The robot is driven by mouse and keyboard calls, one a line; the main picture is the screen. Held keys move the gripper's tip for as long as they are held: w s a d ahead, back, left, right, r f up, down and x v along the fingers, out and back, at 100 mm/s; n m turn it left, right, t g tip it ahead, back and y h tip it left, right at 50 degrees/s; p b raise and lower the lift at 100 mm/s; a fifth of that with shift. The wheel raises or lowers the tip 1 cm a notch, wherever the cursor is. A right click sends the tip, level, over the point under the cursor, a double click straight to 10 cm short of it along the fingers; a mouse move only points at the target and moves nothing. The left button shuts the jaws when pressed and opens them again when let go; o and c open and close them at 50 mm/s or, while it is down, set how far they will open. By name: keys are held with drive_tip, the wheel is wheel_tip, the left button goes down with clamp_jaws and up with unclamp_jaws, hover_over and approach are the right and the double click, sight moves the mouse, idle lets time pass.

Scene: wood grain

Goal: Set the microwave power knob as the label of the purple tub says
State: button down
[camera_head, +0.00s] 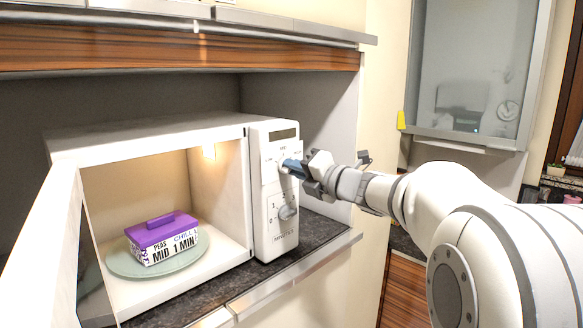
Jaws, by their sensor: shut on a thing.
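The purple tub (162,238) sits on the glass turntable (119,265) inside the white microwave (226,189). The microwave door (48,244) stands open at the left. My gripper (291,167) is at the upper knob on the control panel and is shut on this power knob, which it mostly hides. Marks above the knob are small; "LOW" seems to show at left. Where the knob points is hidden. The lower minutes knob (287,212) is clear of my gripper.
The microwave stands on a dark speckled counter (311,232) in a niche under a wooden shelf edge (180,47). A wall panel (300,120) stands close to the right of the control panel. A grey-framed glass cabinet (475,70) is at the right.

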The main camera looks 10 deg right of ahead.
drive_tip(key=shift+f+b, duration=0.2)
drive_tip(key=shift+b, duration=0.3)
drive_tip(key=n+b, duration=0.4)
drive_tip(key=b, duration=0.1)
drive_tip(key=shift+b, duration=0.3)
drive_tip(key=shift+r+n, duration=0.1)
drive_tip(key=shift+n, duration=0.2)
drive_tip(key=shift+b, duration=0.35)
drive_tip(key=shift+n+b, duration=0.6)
drive_tip(key=shift+b, duration=0.2)
drive_tip(key=n+b, duration=0.3)
drive_tip(key=b, duration=0.1)
